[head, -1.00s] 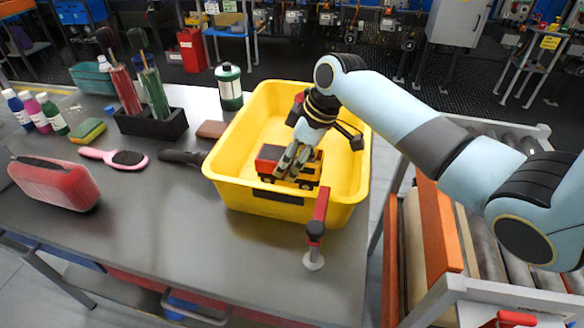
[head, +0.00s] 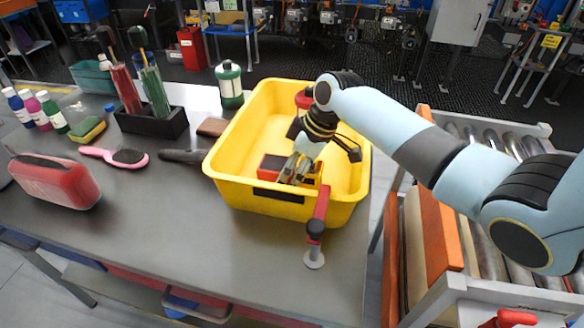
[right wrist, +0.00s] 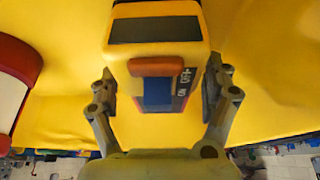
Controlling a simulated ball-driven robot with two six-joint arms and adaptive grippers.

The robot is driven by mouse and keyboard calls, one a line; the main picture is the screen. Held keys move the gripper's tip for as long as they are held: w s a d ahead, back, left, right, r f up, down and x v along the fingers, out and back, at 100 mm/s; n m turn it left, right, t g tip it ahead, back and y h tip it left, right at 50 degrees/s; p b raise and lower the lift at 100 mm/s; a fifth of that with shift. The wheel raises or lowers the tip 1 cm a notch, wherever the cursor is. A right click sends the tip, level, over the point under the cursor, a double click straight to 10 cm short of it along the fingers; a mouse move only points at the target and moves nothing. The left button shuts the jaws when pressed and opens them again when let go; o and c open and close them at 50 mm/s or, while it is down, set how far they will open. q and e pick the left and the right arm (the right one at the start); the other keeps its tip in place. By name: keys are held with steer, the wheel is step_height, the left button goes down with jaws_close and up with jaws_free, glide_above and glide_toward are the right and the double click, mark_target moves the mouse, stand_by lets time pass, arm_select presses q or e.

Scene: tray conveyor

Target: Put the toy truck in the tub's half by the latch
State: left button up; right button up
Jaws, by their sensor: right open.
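The toy truck (head: 271,167) sits low in the front part of the yellow tub (head: 235,190). Its red bed shows at the left, and my gripper hides much of its yellow cab end. My right gripper (head: 297,170) is open and reaches down over the truck. In the right wrist view a yellow block with a dark panel, apparently the truck (right wrist: 158,50), lies between the spread fingers (right wrist: 160,100), with a gap at the sides. A red upright piece with a black joint (head: 318,215) stands at the tub's front right; I cannot tell if it is the latch. My left gripper is out of view.
A red thing (head: 303,99) shows behind my wrist; a red and white one (right wrist: 15,85) is at the wrist view's left. A roller conveyor (head: 500,135) lies right.

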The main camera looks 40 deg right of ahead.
steer(key=shift+r, duration=0.15)
steer(key=v, duration=1.2)
